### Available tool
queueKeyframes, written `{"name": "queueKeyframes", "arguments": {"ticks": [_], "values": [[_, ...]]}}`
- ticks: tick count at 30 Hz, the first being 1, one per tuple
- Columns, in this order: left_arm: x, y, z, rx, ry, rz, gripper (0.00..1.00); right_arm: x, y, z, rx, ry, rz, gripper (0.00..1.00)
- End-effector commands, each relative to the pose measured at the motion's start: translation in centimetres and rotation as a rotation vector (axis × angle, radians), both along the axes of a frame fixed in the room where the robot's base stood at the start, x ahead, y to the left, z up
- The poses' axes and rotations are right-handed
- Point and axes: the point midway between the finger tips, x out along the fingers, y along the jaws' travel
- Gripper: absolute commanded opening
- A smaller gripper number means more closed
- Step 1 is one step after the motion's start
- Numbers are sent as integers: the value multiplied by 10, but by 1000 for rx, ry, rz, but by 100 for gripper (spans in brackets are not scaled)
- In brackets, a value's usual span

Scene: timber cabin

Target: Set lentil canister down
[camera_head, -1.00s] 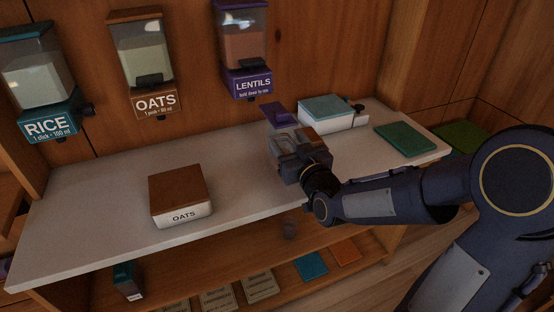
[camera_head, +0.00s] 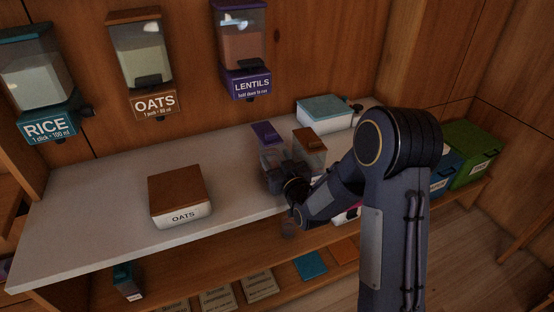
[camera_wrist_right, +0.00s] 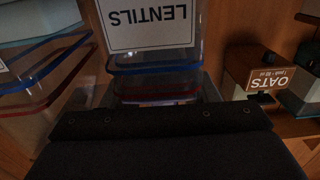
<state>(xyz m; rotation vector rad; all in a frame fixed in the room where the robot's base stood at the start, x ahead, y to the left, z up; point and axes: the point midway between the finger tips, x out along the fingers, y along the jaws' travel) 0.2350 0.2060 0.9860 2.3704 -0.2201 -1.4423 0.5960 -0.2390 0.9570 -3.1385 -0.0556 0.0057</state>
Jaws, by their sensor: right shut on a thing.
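The lentil canister (camera_head: 266,133) has a purple lid over a clear body. My right gripper (camera_head: 284,178) is shut on it from the front, over the pale counter (camera_head: 110,200). In the right wrist view the canister's white LENTILS label (camera_wrist_right: 150,25) is upside down, with the clear, blue-rimmed body (camera_wrist_right: 155,68) against my right gripper (camera_wrist_right: 155,100). The gripper and arm hide its base; I cannot tell whether it touches the counter. My left gripper is not in view.
A clear canister with a brown lid (camera_head: 309,140) stands close to the right. Behind is a white box with a teal lid (camera_head: 325,108); the OATS box (camera_head: 180,190) is at left. RICE (camera_head: 45,125), OATS (camera_head: 155,100) and LENTILS (camera_head: 247,82) dispensers hang above.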

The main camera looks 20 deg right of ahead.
Motion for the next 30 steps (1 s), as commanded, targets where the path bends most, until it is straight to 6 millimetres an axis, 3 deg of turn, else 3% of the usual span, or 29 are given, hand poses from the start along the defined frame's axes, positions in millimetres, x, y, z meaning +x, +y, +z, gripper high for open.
{"name": "queueKeyframes", "arguments": {"ticks": [11,12,17,28,30], "values": [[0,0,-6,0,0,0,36,0,0,-3,0,-5,0,18],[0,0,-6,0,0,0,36,0,0,-3,0,-2,0,56],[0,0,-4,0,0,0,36,0,0,-2,0,-1,0,76],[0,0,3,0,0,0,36,0,0,4,-1,-1,0,76],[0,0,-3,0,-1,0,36,-9,-1,0,0,-2,-1,76]]}}
